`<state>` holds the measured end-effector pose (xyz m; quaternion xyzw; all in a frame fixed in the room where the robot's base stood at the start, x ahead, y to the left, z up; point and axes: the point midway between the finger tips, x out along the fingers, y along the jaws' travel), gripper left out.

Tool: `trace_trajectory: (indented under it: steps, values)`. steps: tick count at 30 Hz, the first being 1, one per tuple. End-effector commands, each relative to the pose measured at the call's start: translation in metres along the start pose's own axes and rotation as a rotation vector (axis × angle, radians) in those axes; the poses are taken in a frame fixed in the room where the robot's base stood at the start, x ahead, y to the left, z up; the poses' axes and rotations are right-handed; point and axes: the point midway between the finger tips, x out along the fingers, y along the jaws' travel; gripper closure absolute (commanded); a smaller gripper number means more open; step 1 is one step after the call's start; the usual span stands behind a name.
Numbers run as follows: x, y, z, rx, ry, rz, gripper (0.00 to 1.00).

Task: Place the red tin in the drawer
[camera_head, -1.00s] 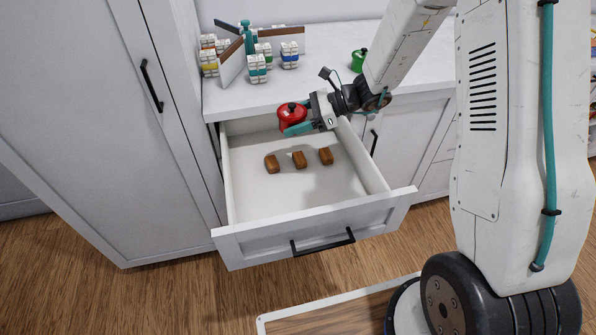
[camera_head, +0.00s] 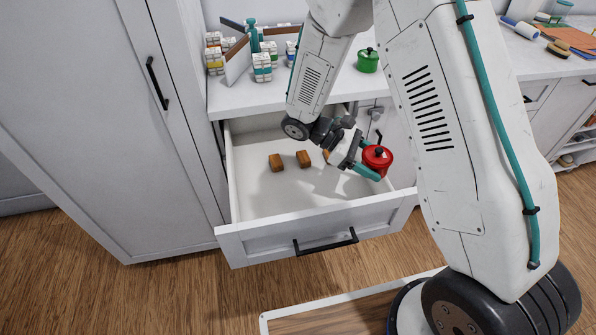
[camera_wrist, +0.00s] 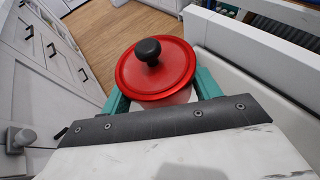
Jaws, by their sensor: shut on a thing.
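The red tin (camera_head: 377,158) has a round lid with a black knob. My gripper (camera_head: 368,172) is shut on it, with its teal fingers on both sides of the tin, as the wrist view shows the tin (camera_wrist: 155,72) between the fingers (camera_wrist: 160,98). The open drawer (camera_head: 268,204) is white inside. The tin is held up at the drawer's right side, near its right wall in the head view; its exact height over the wall is hard to tell. Brown blocks (camera_head: 303,158) lie on the drawer floor, one partly hidden behind my gripper.
A green tin (camera_head: 367,61) stands on the white counter (camera_head: 238,103) behind the drawer. Stacked small boxes and a divider (camera_head: 238,58) are at the counter's left. A tall cabinet (camera_head: 85,120) borders the drawer on the left.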

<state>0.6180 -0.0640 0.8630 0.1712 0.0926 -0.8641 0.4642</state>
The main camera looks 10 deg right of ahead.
Motion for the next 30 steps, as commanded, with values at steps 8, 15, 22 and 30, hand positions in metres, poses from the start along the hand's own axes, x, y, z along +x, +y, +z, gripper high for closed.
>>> trace_trajectory:
  steps: [8,15,22,30]
  values:
    - [-0.031,-0.008,-0.015,-0.237,-0.001,0.568,0.62]
    - [-0.048,-0.018,-0.025,-0.296,-0.001,0.726,0.62]
    - [-0.034,-0.017,-0.057,-0.299,-0.005,0.724,0.62]
    - [-0.023,-0.017,-0.084,-0.296,-0.002,0.723,0.62]
